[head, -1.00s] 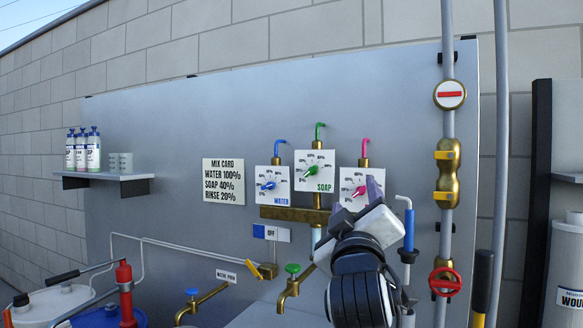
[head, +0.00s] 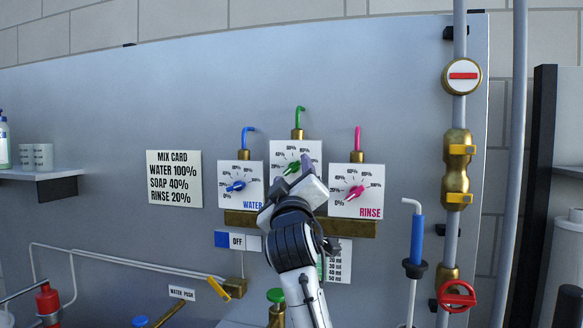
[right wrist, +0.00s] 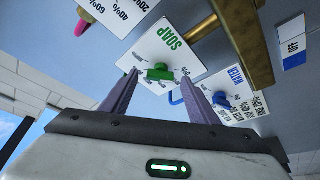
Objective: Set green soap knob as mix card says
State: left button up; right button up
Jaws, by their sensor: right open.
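The mix card (head: 174,190) on the panel reads WATER 100%, SOAP 40%, RINSE 20%. The white soap dial (head: 310,150) is the middle of three. Its green knob (head: 292,168) is partly covered by my right gripper (head: 304,172), so its setting cannot be read. In the right wrist view, the green knob (right wrist: 160,73) shows between the tips of my right gripper (right wrist: 159,77), whose fingers are apart. Whether the fingers touch the knob cannot be told. My left gripper is not in view.
The water dial (head: 226,180) with its blue knob is just left, and the rinse dial (head: 366,180) with its pink knob just right. A brass bar (head: 350,228) runs below the dials. A blue-handled wand (head: 417,240) and a valve pipe stand at the right.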

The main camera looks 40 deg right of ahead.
jog(key=shift+x, duration=0.9)
